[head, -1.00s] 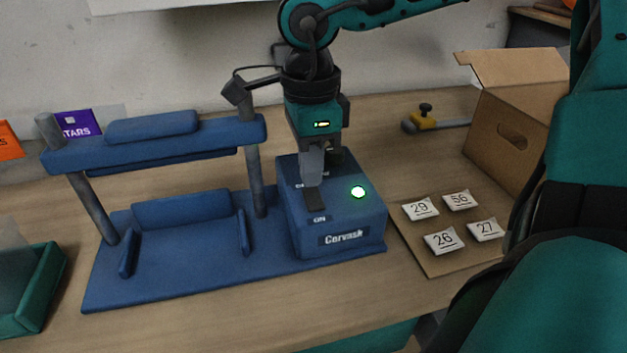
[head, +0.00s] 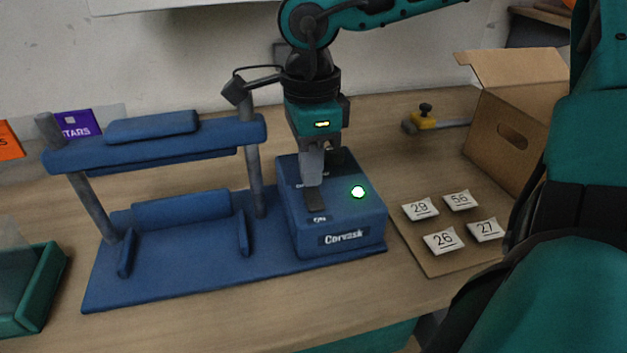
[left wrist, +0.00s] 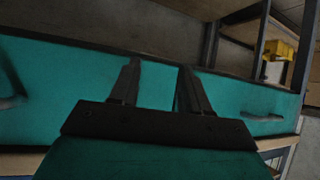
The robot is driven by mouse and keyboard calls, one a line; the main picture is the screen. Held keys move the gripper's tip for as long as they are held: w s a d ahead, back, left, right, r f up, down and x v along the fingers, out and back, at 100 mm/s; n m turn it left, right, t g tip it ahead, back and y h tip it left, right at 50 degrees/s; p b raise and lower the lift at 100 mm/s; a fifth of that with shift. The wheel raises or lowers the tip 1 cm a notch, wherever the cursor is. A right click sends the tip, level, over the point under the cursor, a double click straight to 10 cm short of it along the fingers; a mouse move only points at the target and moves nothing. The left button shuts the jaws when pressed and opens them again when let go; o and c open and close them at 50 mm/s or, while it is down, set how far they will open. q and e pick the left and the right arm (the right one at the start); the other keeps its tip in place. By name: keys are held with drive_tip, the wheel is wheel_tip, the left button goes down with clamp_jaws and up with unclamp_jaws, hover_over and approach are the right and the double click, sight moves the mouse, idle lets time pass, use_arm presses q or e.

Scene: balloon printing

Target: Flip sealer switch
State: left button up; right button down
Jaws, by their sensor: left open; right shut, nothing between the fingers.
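The blue sealer (head: 180,262) stands on the table with a press bar (head: 155,146) raised on posts at its left and a control box (head: 345,222) at its right. My left gripper (left wrist: 157,85) shows only in the left wrist view, open and empty, in front of teal drawer fronts (left wrist: 50,80).
A cardboard sheet with numbered packets (head: 440,240) lies right of the sealer, with an open cardboard box (head: 510,140) behind it. A yellow tool (head: 424,119) lies at the back. A teal tray (head: 40,290) is at the left edge. The table front is clear.

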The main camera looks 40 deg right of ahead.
sight(311, 192)
drive_tip(key=shift+f+b, duration=0.95)
drive_tip(key=shift+b, duration=0.1)
idle(0.4)
drive_tip(key=shift+r, duration=0.1)
drive_tip(key=shift+r+p, duration=2.2)
drive_tip(key=shift+r, duration=1.3)
drive_tip(key=shift+s+f, duration=0.1)
